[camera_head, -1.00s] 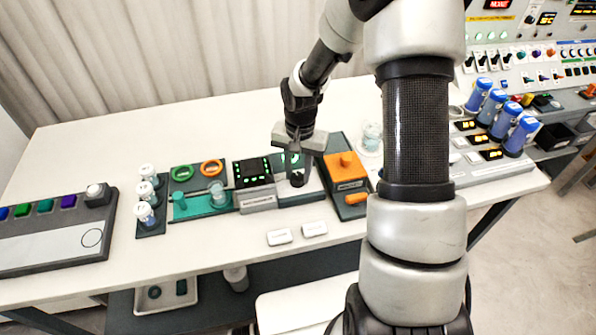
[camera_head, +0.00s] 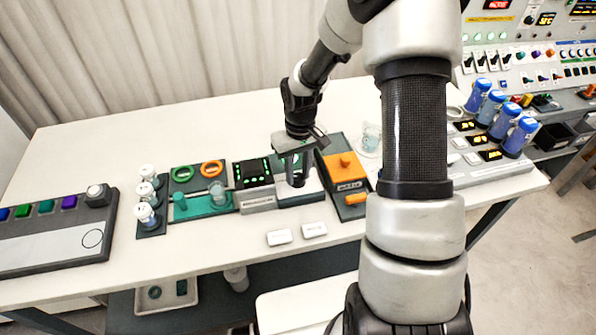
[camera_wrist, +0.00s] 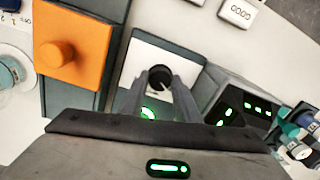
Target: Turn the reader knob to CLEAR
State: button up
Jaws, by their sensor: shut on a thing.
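The reader knob (camera_wrist: 160,78) is a dark round knob on a white-topped unit (camera_wrist: 187,57) in the wrist view. My gripper (camera_wrist: 162,88) is shut on the knob, with one finger on each side of it. A thin pointer mark shows on the knob, but I cannot read the positions around it. A green light glows beside the knob, between the fingers. In the head view my gripper (camera_head: 297,178) points down over the same unit (camera_head: 311,186), and the fingers largely hide the knob.
An orange box (camera_head: 344,168) with a knob stands right of the unit. A black display with green lights (camera_head: 253,173) stands to its left. Two white labelled tiles (camera_head: 314,230) lie in front. Capped vials (camera_head: 147,193) stand further left. The table's back left is clear.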

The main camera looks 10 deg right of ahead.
aim_at(300, 176)
jog(key=shift+n, duration=0.3)
jog(key=o, duration=1.1)
jog(key=shift+c, duration=0.2)
notch_tip(300, 176, up, 18)
jog(key=shift+d+f+p, duration=0.25)
jog(key=shift+p, duration=0.05)
jog(key=shift+w, duration=0.1)
jog(key=s+r+m+t+p, duration=0.1)
jog(key=s+r+t, duration=0.2)
jog(key=s+r, duration=0.4)
jog(key=s+r+m+t, duration=0.2)
jog(key=s+r, duration=0.5)
jog(key=s, duration=0.7)
jog(key=shift+s+a+r+t+p, duration=0.2)
jog(key=shift+a+r+t+p, duration=0.05)
jog(key=shift+a+t+p, duration=0.15)
